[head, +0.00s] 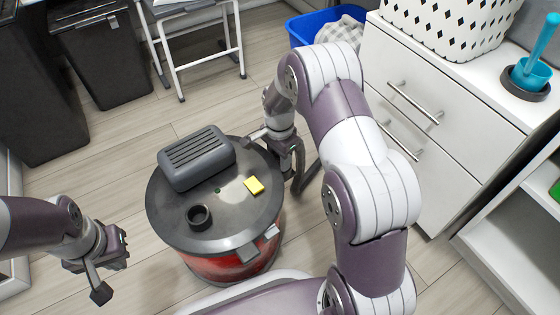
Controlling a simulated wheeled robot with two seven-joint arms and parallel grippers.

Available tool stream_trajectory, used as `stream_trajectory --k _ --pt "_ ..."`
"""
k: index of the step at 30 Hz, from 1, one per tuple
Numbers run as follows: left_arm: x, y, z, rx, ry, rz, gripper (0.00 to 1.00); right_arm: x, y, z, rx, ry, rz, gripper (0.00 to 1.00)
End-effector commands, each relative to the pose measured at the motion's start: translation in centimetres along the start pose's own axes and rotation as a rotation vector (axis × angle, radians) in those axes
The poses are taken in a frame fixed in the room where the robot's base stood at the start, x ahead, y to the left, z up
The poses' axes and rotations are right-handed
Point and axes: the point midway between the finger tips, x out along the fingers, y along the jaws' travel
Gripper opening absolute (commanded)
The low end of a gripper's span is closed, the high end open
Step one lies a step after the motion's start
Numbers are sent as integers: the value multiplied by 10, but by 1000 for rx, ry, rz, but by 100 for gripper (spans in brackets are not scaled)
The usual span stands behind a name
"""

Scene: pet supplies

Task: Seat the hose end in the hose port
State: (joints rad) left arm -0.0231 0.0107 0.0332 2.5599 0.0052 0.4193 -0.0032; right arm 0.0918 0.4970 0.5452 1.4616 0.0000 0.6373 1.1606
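The vacuum canister has a red body (228,268) and a dark grey lid (222,225). The hose port, a short dark round collar (200,216), stands up from the lid's near left part, and its opening looks empty. My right gripper (279,140) is at the lid's far right edge, partly hidden by its own wrist. A dark curved piece, apparently the hose (299,165), hangs beside it to the right of the canister. Its end cannot be made out, nor whether the gripper grips it. My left gripper (112,268) is open and empty, left of the canister.
A white drawer cabinet (440,135) stands to the right, a blue bin (312,25) behind. Dark bins (105,60) and a metal-legged stand (205,57) are at the back left.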

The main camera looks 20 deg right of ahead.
Motion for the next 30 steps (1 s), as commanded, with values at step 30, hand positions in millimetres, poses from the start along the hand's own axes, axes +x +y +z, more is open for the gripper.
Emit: stream_trajectory --k 30 --pt "-99 0 -12 0 0 0 0 -100 70 -51 5 0 0 10"
